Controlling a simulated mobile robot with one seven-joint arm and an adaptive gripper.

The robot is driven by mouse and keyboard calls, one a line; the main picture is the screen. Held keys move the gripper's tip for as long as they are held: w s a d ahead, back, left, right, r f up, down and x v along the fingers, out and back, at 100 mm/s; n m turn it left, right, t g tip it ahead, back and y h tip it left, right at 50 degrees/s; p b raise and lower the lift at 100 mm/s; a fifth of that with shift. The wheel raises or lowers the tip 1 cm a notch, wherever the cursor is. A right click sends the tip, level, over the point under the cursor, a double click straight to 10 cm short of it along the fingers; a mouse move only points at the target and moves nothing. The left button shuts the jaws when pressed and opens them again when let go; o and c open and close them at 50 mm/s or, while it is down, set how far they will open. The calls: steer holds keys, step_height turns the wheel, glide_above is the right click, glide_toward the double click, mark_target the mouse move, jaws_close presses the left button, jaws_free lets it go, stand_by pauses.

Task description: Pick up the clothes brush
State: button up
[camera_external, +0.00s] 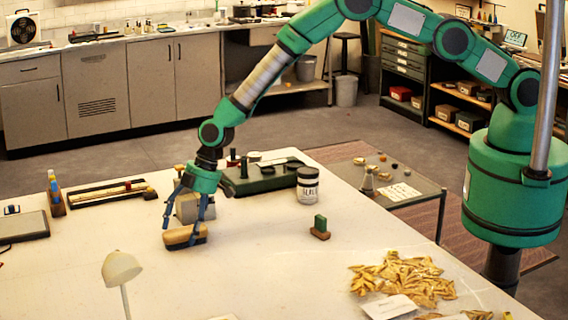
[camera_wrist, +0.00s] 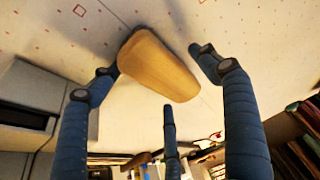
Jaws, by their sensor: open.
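The clothes brush (camera_external: 186,236) looks like a rounded wooden block, lighter on top, lying on the pale table (camera_external: 250,270). In the wrist view the brush (camera_wrist: 158,66) shows as a smooth tan wooden back between my fingers. My gripper (camera_external: 186,221) points down over the brush, with its blue fingers open around it. In the wrist view one finger is on the left, one on the right and one below. I cannot tell whether any finger touches the brush. Its underside is hidden.
A grey block (camera_external: 190,208) stands just behind the gripper. A green tray (camera_external: 262,180), a jar (camera_external: 308,186) and a small green-handled block (camera_external: 320,228) are to the right. A cream lamp (camera_external: 121,268) is in front left. Yellow scraps (camera_external: 405,278) lie front right.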

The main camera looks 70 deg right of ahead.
mark_target(180, 229)
steer(key=c, duration=1.3)
steer(key=shift+r+p, duration=0.3)
steer(key=shift+p, duration=0.4)
steer(key=shift+w+r+b, duration=0.1)
steer(key=shift+r+b, duration=0.3)
steer(key=shift+r, duration=0.25)
step_height(180, 229, up, 2)
steer(key=shift+b, duration=0.35)
steer(key=s+d+b, duration=0.1)
steer(key=s+d, duration=0.1)
steer(key=s, duration=0.3)
steer(key=s+d+r+b, duration=0.1)
steer(key=s+d+b, duration=0.1)
steer(key=s, duration=0.2)
steer(key=s+d+b, duration=0.1)
steer(key=s+d, duration=0.1)
steer(key=s, duration=0.3)
steer(key=shift+s+d+r, duration=0.25)
steer(key=shift+s, duration=0.1)
